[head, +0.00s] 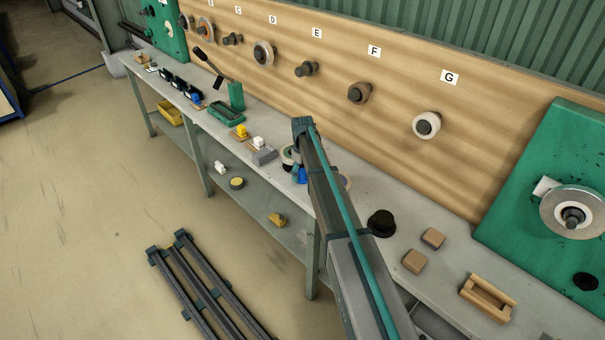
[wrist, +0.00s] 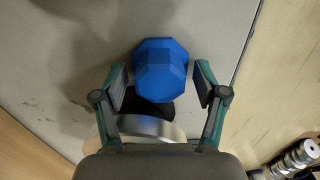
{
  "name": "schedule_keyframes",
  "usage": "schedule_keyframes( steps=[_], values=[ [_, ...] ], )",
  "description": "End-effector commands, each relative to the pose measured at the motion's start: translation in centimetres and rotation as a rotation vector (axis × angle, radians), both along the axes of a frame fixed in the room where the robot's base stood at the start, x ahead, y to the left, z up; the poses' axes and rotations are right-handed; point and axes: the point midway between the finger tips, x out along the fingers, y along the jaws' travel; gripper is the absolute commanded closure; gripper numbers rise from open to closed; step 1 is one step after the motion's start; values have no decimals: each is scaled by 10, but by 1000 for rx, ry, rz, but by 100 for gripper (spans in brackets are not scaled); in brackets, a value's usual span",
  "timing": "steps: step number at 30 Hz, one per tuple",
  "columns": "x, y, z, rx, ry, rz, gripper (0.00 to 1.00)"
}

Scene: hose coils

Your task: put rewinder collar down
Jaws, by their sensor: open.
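A blue faceted piece (wrist: 160,70) sits between the fingers of my gripper (wrist: 160,76) in the wrist view. I cannot tell for sure that it is the rewinder collar. My gripper is open, with a narrow gap on each side of the piece. A dark part and a shiny metal rim (wrist: 150,127) show just below the piece, partly hidden by the gripper body. In the head view the blue piece (head: 301,175) shows on the grey bench (head: 365,188), beside my arm. My arm hides much of that spot and most of the gripper.
A lettered wooden board (head: 500,130) with pegs stands behind the bench. At right are a black round object (head: 381,223), wooden blocks (head: 414,261), a wooden cradle (head: 487,298) and a green panel (head: 540,170) with a metal disc (head: 573,212). A grey block (head: 263,155) lies left.

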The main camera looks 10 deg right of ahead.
Motion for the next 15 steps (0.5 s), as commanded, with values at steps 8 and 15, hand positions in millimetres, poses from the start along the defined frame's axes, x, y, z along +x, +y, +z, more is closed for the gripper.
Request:
schedule_keyframes(
  steps=[8, 15],
  values=[
    [0, 0, 9, 0, -2, 0, 28],
    [1, 0, 44, 0, -4, 0, 28]
  ],
)
